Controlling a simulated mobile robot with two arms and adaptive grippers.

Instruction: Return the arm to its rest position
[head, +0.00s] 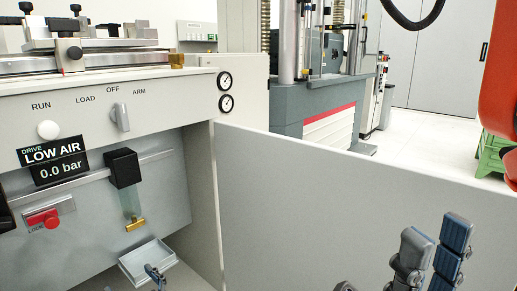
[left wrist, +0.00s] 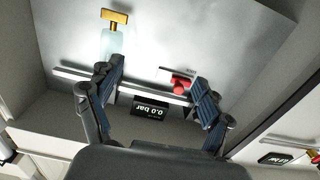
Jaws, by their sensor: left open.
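My left gripper (left wrist: 157,71) is open and empty in the left wrist view, its two fingers spread apart in front of the machine's panel. The panel appears upside down there. In the head view only a small dark fingertip shows at the bottom edge beside the tray, seemingly my left one. My right gripper (head: 430,250) rises at the lower right of the head view, in front of the plain grey panel. It is cut off by the bottom edge, so its opening is unclear. Nothing is seen held in it.
The machine front carries a selector knob (head: 120,117), a display (head: 53,163) reading "LOW AIR 0.0 bar", a red lock valve (head: 43,219) and a filter bowl (head: 131,203) with a brass drain. A small tray (head: 132,266) sits below. A grey panel (head: 300,195) stands to the right.

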